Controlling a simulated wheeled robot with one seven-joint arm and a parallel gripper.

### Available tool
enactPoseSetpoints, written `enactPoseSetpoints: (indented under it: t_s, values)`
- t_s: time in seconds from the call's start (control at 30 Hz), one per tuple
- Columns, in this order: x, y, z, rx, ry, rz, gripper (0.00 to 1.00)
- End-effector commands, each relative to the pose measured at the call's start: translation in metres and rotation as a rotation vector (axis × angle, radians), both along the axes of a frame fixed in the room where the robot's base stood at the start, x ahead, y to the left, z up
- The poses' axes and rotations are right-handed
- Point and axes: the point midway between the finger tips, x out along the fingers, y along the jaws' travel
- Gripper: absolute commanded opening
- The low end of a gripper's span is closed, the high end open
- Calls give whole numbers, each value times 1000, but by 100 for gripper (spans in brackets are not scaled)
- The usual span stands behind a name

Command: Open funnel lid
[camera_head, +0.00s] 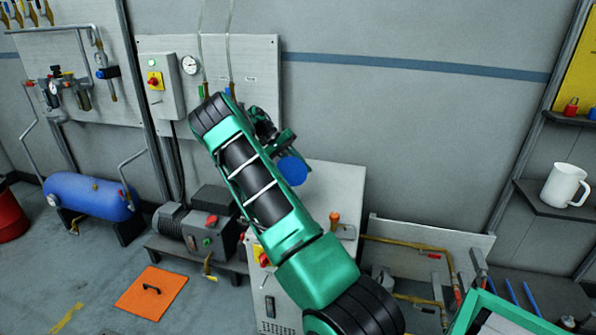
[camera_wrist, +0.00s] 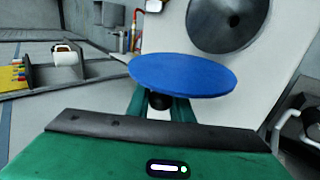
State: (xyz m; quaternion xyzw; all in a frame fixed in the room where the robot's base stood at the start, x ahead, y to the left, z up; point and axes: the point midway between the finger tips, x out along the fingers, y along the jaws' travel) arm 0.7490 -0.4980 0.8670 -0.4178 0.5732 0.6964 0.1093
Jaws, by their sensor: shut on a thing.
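The funnel lid is a round blue disc (camera_wrist: 185,75) with a short dark knob, in the middle of the wrist view. My gripper (camera_wrist: 160,104) is shut on this knob, with a green finger on each side. In the head view the blue lid (camera_head: 292,171) hangs tilted at the end of my green arm. A grey round bowl shape, apparently the funnel (camera_wrist: 229,20), shows behind the lid in the wrist view. The lid is apart from it, and its top is uncovered. In the head view I cannot make out the funnel; my arm covers much of that area.
A white cabinet (camera_head: 342,184) with an orange-knobbed lever (camera_head: 335,217) stands behind my arm. Yellow pipework (camera_head: 405,245) is to its right. A white mug (camera_head: 566,185) sits on a wall shelf at right. An orange floor plate (camera_head: 150,291) lies at lower left.

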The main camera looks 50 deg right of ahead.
Motion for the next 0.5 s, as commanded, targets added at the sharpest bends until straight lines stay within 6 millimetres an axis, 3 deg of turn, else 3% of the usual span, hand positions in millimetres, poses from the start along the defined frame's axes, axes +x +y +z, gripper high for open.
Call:
enactPoseSetpoints:
  t_s: [0.43, 0.47, 0.5]
  values:
    - [-1, 2, -7, 9, 9, 1, 0]
    - [-1, 2, -7, 9, 9, 1, 24]
    - [-1, 2, -7, 8, 9, 0, 34]
